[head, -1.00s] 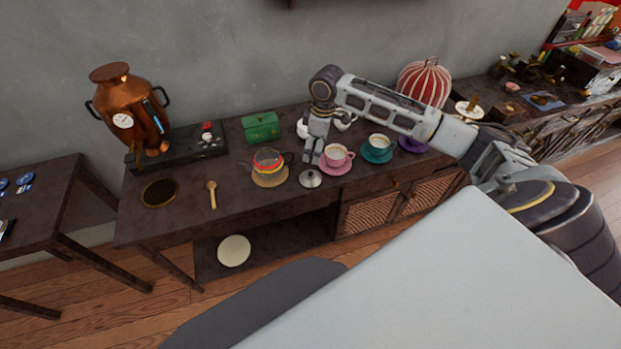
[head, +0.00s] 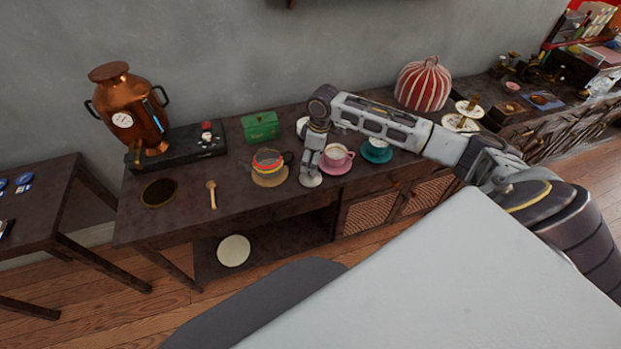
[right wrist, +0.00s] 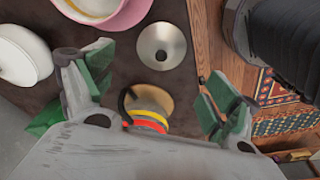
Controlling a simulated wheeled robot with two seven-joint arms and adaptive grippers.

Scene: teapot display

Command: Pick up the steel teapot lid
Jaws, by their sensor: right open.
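The steel teapot lid (head: 312,182) is a small shiny disc on the dark wooden table, mostly covered by my right gripper in the head view. In the right wrist view the lid (right wrist: 161,46) lies flat with its round knob up. My right gripper (head: 311,170) points down just above the lid. Its green-padded fingers (right wrist: 156,75) are spread apart with nothing between them; the lid shows beyond the fingertips. My left gripper is not in view.
A pink cup (head: 337,155) on a pink saucer stands close right of my gripper. A teal cup (head: 377,148) is farther right. A green box (head: 261,126) is behind the teapot, and a wooden spoon (head: 212,195) lies to the left.

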